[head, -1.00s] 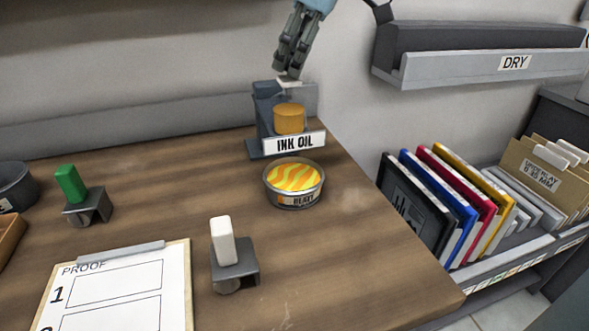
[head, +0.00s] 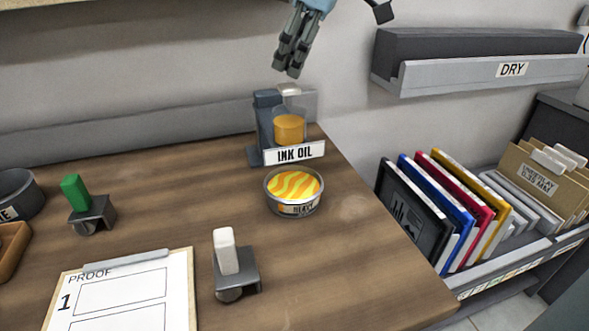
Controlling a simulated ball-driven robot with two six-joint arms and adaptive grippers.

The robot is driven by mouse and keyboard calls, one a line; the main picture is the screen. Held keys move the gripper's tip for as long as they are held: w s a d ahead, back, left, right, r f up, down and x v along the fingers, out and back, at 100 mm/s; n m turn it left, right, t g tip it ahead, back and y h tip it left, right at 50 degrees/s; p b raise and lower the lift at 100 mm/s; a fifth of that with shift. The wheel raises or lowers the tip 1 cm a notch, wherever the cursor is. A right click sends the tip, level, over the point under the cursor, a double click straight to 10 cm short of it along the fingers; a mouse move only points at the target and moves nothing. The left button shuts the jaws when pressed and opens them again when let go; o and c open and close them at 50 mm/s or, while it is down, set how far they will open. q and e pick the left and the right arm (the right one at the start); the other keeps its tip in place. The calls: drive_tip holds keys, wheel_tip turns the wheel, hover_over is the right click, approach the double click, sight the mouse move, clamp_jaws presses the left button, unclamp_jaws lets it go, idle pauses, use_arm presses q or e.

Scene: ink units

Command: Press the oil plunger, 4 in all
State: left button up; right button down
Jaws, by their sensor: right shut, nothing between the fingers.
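The ink oil dispenser (head: 264,125) stands at the back of the wooden table, with amber oil in its clear container and an "INK OIL" sign on its front. Its pale plunger top (head: 290,90) shows above the container. My right gripper (head: 287,72) comes down from the top, shut and empty, a little above the plunger and apart from it. My left gripper is not in view.
A white-handled roller (head: 226,252) and a green-handled roller (head: 76,192) stand on the table. A proof clipboard (head: 184,285) lies at the front. A "DRY" shelf (head: 450,78) hangs on the wall at right, above a rack of coloured panels (head: 462,205).

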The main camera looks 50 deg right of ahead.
drive_tip(key=shift+f, duration=0.15)
idle(0.4)
drive_tip(key=shift+f+b, duration=1.1)
drive_tip(key=shift+f, duration=0.2)
drive_tip(key=shift+r, duration=0.25)
drive_tip(key=shift+r+p, duration=1.15)
drive_tip(key=shift+p, duration=0.1)
wheel_tip(320, 180, up, 6)
drive_tip(key=p, duration=0.5)
drive_tip(key=shift+p, duration=0.35)
